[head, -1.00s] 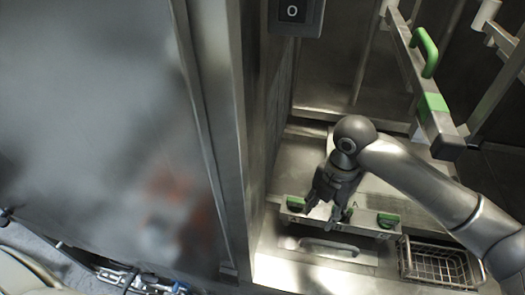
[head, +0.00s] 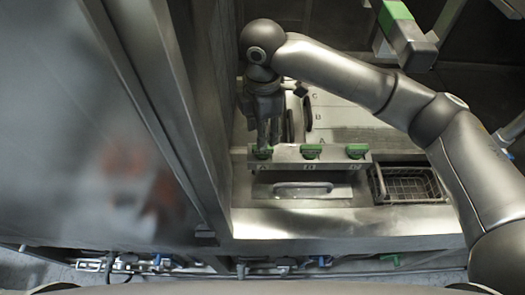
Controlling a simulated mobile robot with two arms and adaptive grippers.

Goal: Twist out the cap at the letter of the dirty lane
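Three green caps sit in a row on a steel bar: a left cap (head: 262,153), a middle cap (head: 310,151) and a right cap (head: 356,151). Small letters are marked on the bar's front below them, the middle one looking like B; the others are hard to read. My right gripper (head: 268,143) points down at the left cap, its fingertips at or just behind it. The fingers partly overlap in this view, so I cannot tell whether they touch or grip the cap. My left gripper is out of view.
A wire basket (head: 408,184) stands right of the bar. A handle (head: 302,189) lies in front of it. A tall steel wall (head: 185,110) rises close on the left. A green-marked bar (head: 405,30) hangs at the upper right. Dark letters mark the pale surface behind.

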